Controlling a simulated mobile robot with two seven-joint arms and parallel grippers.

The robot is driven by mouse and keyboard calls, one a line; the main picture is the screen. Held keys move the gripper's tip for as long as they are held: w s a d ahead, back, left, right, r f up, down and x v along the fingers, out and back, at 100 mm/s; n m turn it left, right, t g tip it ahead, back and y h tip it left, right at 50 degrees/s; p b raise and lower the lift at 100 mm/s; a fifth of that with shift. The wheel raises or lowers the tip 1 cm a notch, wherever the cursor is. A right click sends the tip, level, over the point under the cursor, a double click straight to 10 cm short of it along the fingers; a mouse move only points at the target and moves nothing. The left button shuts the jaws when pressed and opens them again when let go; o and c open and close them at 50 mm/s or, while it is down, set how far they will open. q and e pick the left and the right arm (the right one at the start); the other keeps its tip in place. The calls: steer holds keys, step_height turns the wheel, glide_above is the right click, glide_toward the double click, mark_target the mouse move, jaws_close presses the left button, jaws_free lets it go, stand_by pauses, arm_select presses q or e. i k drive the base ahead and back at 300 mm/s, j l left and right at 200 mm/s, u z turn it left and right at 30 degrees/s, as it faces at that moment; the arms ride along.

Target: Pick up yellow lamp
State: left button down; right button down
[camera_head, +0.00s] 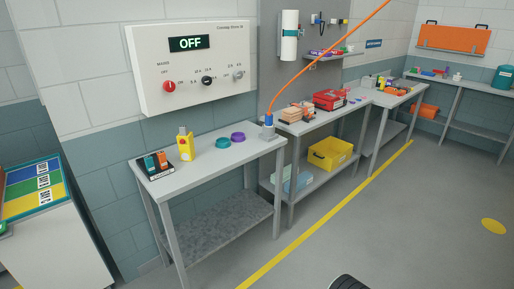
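The yellow lamp (186,145) stands upright near the back of the nearest grey table (205,177), left of its middle. It has a grey top. Just left of it is a dark holder (144,168) with a teal piece and an orange piece in it. Neither of my grippers is in view, and nothing holds the lamp. A dark rounded shape shows at the bottom edge; I cannot tell what it is.
A teal ring (222,143) and a purple ring (238,136) lie right of the lamp. An orange cable (310,79) rises from a fitting (268,128) at the table's right end. A wall panel (193,68) reads OFF. The table's front is bare; open floor lies ahead.

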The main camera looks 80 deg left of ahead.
mark_target(187, 152)
steer(key=k+u, duration=0.1)
steer(key=u, duration=0.75)
steer(key=k+u, duration=0.15)
steer(key=u, duration=1.85)
steer(key=i+l+u, duration=0.1)
steer(key=l+u, duration=0.3)
steer(key=i+l+u, duration=0.25)
steer(key=i, duration=0.25)
steer(key=i+l+u, duration=0.2)
steer(key=i, duration=0.3)
steer(key=i+l+u, duration=0.2)
steer(key=l+u, duration=0.2)
steer(key=l, duration=0.2)
steer(key=i+l+u, duration=0.2)
steer(key=l, duration=0.2)
steer(key=l+u, duration=0.25)
steer(key=l, duration=0.25)
steer(key=k+l+u, duration=0.1)
steer(key=l+u, duration=0.15)
steer(key=l, duration=0.25)
